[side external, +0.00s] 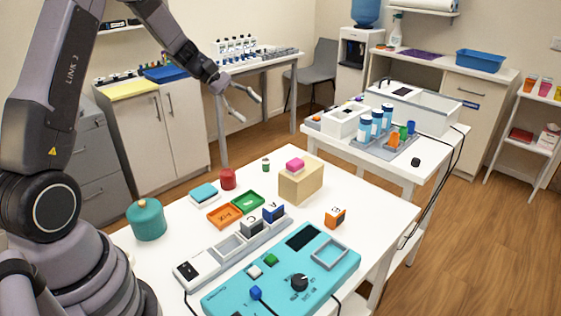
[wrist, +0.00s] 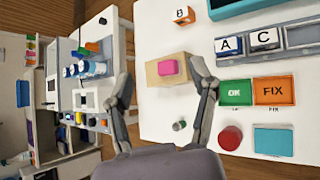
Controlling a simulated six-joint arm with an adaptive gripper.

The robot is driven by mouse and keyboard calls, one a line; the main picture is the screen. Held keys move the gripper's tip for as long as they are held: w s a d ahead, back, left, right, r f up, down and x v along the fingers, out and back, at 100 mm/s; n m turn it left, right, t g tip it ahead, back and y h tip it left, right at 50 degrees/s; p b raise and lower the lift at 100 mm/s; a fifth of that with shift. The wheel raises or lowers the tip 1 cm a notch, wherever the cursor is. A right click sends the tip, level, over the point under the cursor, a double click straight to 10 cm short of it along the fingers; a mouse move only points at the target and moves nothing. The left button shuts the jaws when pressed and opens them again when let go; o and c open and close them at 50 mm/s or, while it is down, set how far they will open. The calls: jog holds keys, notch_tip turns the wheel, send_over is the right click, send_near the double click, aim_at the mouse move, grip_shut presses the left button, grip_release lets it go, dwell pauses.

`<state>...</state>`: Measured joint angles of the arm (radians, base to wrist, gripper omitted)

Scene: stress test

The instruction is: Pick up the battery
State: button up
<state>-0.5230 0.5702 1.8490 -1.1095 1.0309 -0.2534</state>
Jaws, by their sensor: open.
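A small, dark green and light cylinder (side external: 266,164), which looks like the battery, stands on the white table behind the tan block. It also shows in the wrist view (wrist: 179,125), just below the tan block. Its fine detail is too small to read. My gripper (side external: 250,110) is open and empty, high above the table's far side. In the wrist view my gripper (wrist: 160,68) has its fingers spread wide on either side of the tan block in the picture, touching nothing.
The tan block (side external: 305,187) carries a pink block (side external: 295,164). A red cylinder (side external: 228,179) and a teal box (side external: 204,193) are near the battery. Green (side external: 248,202) and orange (side external: 224,216) trays, lettered cubes and a teal console (side external: 225,298) lie in front.

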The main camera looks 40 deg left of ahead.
jog(key=w+a+f+n+t, duration=0.35)
jog(key=a+f+n, duration=0.25)
jog(key=a+f, duration=0.25)
jog(key=n+t+y, duration=0.2)
jog(key=n+t, duration=0.1)
jog(key=n, duration=0.4)
send_near(265, 162)
jog(key=w, duration=0.1)
jog(key=w+f, duration=0.1)
jog(key=w, duration=0.1)
jog(key=w+f, duration=0.1)
jog(key=shift+w+d, duration=0.2)
jog(key=shift+d, duration=0.05)
jog(key=shift+f+x, duration=0.15)
jog(key=shift+x, duration=1.4)
jog(key=shift+f+x, duration=0.1)
jog(key=shift+x, duration=1.45)
jog(key=shift+s+d, duration=0.15)
jog(key=shift+s, duration=0.05)
jog(key=shift+c, duration=0.3)
grip_shut()
